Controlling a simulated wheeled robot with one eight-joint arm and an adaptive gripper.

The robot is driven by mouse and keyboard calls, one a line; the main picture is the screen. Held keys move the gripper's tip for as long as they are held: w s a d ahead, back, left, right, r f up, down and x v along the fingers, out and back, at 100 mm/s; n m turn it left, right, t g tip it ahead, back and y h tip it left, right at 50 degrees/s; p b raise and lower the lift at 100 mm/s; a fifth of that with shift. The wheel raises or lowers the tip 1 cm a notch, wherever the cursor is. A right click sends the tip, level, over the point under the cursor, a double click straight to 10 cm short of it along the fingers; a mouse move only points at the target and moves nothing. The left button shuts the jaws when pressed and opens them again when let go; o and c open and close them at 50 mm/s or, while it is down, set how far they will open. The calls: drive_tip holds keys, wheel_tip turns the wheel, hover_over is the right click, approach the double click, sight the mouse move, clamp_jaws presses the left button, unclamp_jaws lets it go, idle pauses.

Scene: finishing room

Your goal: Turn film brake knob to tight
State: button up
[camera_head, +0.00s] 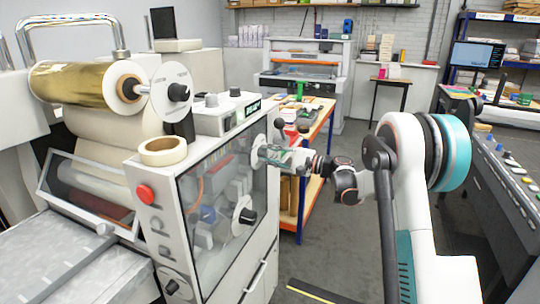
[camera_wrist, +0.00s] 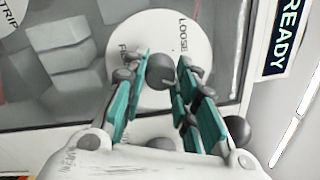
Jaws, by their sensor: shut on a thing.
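The film brake knob (camera_wrist: 159,72) is a dark round knob on a white dial disc (camera_wrist: 146,22). In the wrist view the disc carries the words LOOSE and, partly covered, FILM. My gripper (camera_wrist: 163,66) has its teal-padded fingers on both sides of the knob and is shut on it. In the head view my gripper (camera_head: 268,156) reaches from the right to the machine's clear side panel. There the fingers hide the knob, and only part of the white disc (camera_head: 257,143) shows. The knob's pointer direction cannot be made out.
The laminating machine (camera_head: 160,215) carries a gold film roll (camera_head: 75,81), a tape roll (camera_head: 163,151), a red button (camera_head: 145,194) and another white dial (camera_head: 243,215) lower on the panel. A dark ball knob (camera_head: 279,123) sits just above my gripper.

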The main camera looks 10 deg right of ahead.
drive_tip(key=shift+m, duration=1.2)
drive_tip(key=o, duration=1)
drive_tip(key=shift+o, duration=0.2)
drive_tip(key=v, duration=1.2)
drive_tip(key=shift+f, duration=0.1)
